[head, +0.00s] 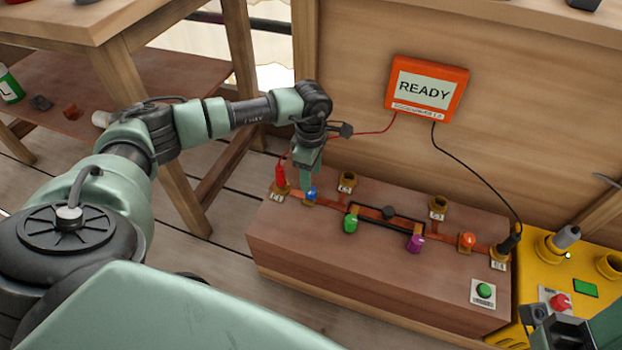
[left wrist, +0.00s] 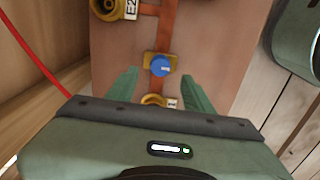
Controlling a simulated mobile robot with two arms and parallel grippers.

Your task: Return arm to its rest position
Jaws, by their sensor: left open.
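My left gripper (head: 306,182) is open and hangs over the left end of the wooden block (head: 370,285), close to a red plug (head: 281,178) and a blue knob (head: 311,194). In the left wrist view its two green fingers (left wrist: 161,84) are apart with nothing held between them; the blue knob (left wrist: 161,66) shows beyond them. The red plug stands upright at the left-end socket, its red lead running to the orange READY meter (head: 427,88). Part of what looks like my right gripper (head: 562,328) shows at the lower right; its fingers are not clear.
A black plug (head: 509,241) stands at the block's right end. Green (head: 350,223), purple (head: 415,243) and orange (head: 467,241) knobs line the block. A yellow box (head: 535,268) stands right. A wooden table (head: 75,25) is left, behind my left arm. A wooden panel rises behind the block.

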